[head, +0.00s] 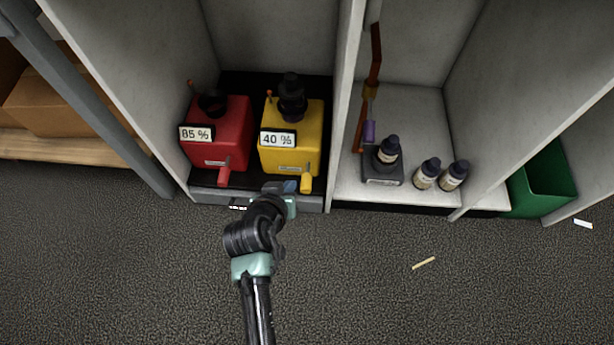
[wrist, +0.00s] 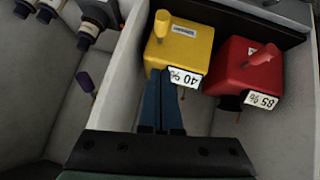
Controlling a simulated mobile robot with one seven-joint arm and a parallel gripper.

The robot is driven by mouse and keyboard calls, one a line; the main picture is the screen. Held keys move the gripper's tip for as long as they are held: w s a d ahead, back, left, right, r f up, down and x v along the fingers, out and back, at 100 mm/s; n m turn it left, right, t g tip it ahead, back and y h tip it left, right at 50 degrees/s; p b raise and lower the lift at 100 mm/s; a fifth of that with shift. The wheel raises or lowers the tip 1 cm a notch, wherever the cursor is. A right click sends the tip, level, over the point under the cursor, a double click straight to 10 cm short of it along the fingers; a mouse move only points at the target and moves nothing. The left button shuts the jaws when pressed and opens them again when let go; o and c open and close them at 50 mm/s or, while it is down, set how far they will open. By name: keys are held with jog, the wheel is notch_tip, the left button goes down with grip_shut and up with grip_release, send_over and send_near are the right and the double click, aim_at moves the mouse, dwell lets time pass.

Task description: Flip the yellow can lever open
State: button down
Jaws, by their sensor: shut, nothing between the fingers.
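The yellow can (head: 301,150) stands in the left cabinet bay with a "40 %" label and a black fitting on top. Its yellow lever (head: 306,183) sticks out low at the front. The can also shows upside down in the wrist view (wrist: 186,52), with the lever (wrist: 162,24) at its upper left. My gripper (head: 290,187) is just left of the lever in the head view, at the bay's front edge. In the wrist view its blue fingers (wrist: 163,74) are together and empty, overlapping the can's label side. I cannot tell whether they touch the can.
A red can (head: 228,150) labelled "85 %" stands left of the yellow one, with its own red lever (head: 224,173). A white divider (head: 341,110) stands to the right, then several dark-capped bottles (head: 428,175). A green bin (head: 543,185) is far right. The front floor is mostly clear.

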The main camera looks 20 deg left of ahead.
jog(key=shift+f, duration=0.1)
jog(key=b, duration=0.7)
send_over(305, 178)
jog(key=s, duration=0.3)
notch_tip(305, 178, down, 7)
notch_tip(305, 178, down, 2)
jog(key=shift+a+f+b, duration=0.1)
jog(key=shift+f+b, duration=0.15)
jog(key=shift+b, duration=0.7)
jog(key=shift+w+d+f+b, duration=0.1)
jog(key=shift+d+f+b, duration=0.1)
jog(key=shift+f+b, duration=0.35)
jog(key=shift+d+f, duration=0.1)
